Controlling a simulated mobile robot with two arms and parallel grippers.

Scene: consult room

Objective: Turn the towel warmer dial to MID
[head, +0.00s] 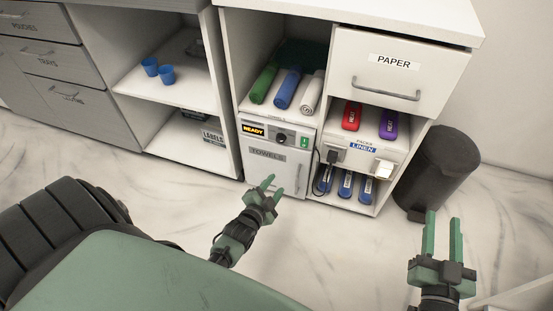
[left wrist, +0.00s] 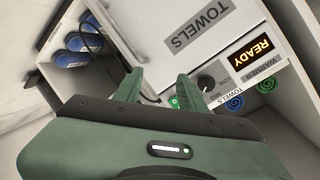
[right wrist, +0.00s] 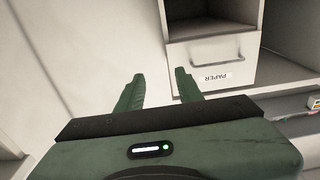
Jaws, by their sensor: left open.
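The towel warmer (head: 262,178) is a white unit in the lower cabinet bay, with a TOWELS label on its front. Its dark round dial (head: 281,138) sits on the panel between an orange READY display (head: 253,130) and a green switch (head: 304,143). In the left wrist view the dial (left wrist: 207,83) is beyond the right finger, with LOW and MID lettering beside it. Its pointer is too small to read surely. My left gripper (head: 274,186) is open and empty, in front of the warmer's lower front, below the dial. My right gripper (head: 443,218) is open and empty at the right.
Rolled towels (head: 287,89) lie on the shelf above the warmer. A PAPER drawer (head: 392,66) and a linen shelf unit stand to its right. A dark bin (head: 438,170) is beside the cabinet. Blue cups (head: 151,67) are on the left shelf. The marble floor ahead is clear.

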